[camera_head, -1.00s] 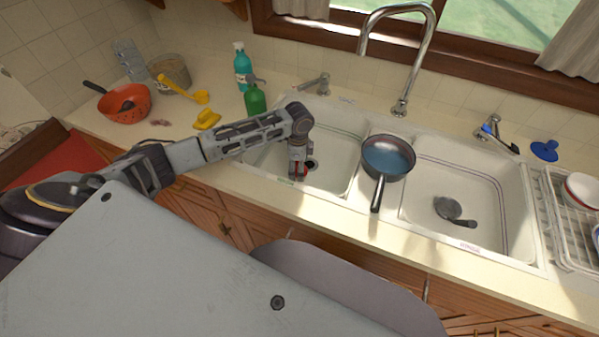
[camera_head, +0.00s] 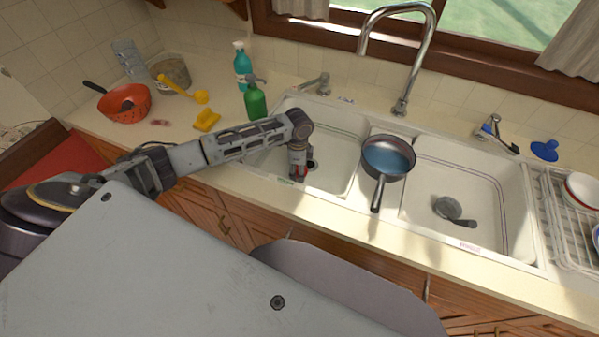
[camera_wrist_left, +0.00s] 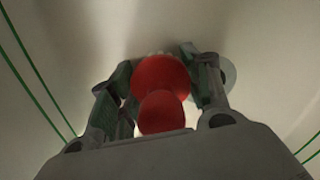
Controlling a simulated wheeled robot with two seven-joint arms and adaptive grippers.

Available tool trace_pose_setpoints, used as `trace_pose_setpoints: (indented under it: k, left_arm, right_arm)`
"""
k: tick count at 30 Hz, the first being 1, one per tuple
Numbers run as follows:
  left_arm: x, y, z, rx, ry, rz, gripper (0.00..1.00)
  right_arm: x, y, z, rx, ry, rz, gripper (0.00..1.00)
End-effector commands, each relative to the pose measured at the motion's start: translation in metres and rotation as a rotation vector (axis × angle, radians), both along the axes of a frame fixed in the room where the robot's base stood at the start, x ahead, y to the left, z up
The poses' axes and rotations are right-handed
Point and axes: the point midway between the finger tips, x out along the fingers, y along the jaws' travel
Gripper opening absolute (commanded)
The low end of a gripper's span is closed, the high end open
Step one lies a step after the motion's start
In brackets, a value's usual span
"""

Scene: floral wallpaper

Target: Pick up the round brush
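The round brush (camera_wrist_left: 163,76) is red, with a rounded head, a rounded knob nearer the camera and a little pale bristle at its far edge. It stands in the left sink basin; in the head view only small red bits show between my fingers. My left gripper (camera_head: 299,177) reaches down into that basin. In the left wrist view its fingers (camera_wrist_left: 162,70) lie on both sides of the red head and appear to press on it. The brush's underside is hidden. My right gripper is not in view.
The left basin (camera_head: 340,150) has a drain (camera_head: 312,165) beside the gripper. A pan (camera_head: 388,158) sits right of it, on the middle of the sink. A green bottle (camera_head: 255,102) stands behind my arm. A dish rack (camera_head: 560,225) is at far right.

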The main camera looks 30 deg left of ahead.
Motion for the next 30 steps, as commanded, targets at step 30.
trace_pose_setpoints:
  k: [30]
  left_arm:
    - [0.001,0.0,0.066,-0.001,-0.001,-0.001,0.21]
  right_arm:
    - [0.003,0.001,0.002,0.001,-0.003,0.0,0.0]
